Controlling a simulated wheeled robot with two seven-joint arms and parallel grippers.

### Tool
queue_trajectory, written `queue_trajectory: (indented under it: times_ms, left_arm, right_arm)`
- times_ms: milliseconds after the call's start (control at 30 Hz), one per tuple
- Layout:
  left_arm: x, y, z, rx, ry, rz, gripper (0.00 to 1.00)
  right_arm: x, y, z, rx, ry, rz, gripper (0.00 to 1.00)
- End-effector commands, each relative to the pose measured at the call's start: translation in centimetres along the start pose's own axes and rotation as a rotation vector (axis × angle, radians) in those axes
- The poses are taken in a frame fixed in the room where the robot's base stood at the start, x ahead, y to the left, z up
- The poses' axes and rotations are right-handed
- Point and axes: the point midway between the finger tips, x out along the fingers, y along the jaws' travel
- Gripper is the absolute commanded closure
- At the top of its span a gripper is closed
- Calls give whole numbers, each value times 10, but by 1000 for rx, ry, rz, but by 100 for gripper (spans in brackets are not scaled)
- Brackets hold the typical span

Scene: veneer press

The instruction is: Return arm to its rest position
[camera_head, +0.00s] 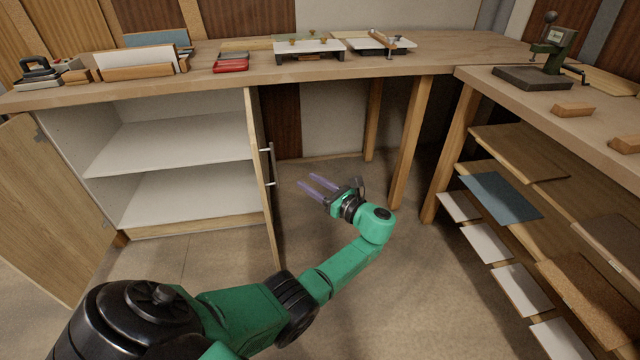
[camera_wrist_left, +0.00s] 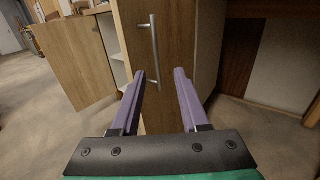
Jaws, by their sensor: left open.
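My left arm is green and black and reaches in from the lower left of the head view. Its gripper (camera_head: 318,187) has two purple fingers, open and empty, in front of the right cabinet door. The left wrist view shows the same open gripper (camera_wrist_left: 160,88) with nothing between its fingers. Beyond it stands the wooden right cabinet door (camera_wrist_left: 175,50) with its metal bar handle (camera_wrist_left: 155,52). In the head view this door (camera_head: 258,165) stands open, seen nearly edge-on, and its handle (camera_head: 268,163) is apart from the fingers. My right gripper is not in view.
The white cabinet (camera_head: 170,145) is open and its shelves look empty. The left door (camera_head: 50,200) is swung wide. A workbench (camera_head: 210,75) holds several tools, boards and a red box (camera_head: 231,62). Board shelves (camera_head: 515,140) stand at the right. Floor (camera_head: 400,290) around the arm is clear.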

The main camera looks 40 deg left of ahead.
Motion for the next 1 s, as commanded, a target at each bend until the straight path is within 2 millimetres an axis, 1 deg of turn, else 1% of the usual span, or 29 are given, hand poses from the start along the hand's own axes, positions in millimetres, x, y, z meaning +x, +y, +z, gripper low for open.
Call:
queue_trajectory:
  times_ms: [133,567,633,667,733,767,867,900,967,1000]
  left_arm:
    - [4,1,0,0,0,1,55]
    - [3,1,0,0,0,0,55]
    - [3,1,-3,0,6,-3,55]
    - [4,1,-8,-1,16,-8,55]
    - [6,4,-34,-7,72,-32,55]
    - [6,7,-51,-14,112,-45,55]
    - [5,25,-132,-61,307,-86,55]
    - [1,37,-169,-93,403,-90,55]
    - [-8,59,-222,-149,547,-76,55]
    - [-16,76,-255,-192,642,-55,55]
  right_arm:
    - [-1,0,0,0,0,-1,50]
    - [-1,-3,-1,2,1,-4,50]
    - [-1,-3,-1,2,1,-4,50]
    - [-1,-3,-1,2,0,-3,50]
    - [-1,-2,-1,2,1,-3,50]
    - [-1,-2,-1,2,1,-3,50]
    - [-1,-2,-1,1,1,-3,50]
    - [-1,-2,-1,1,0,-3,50]
    - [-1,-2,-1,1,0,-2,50]
    - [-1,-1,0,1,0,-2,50]
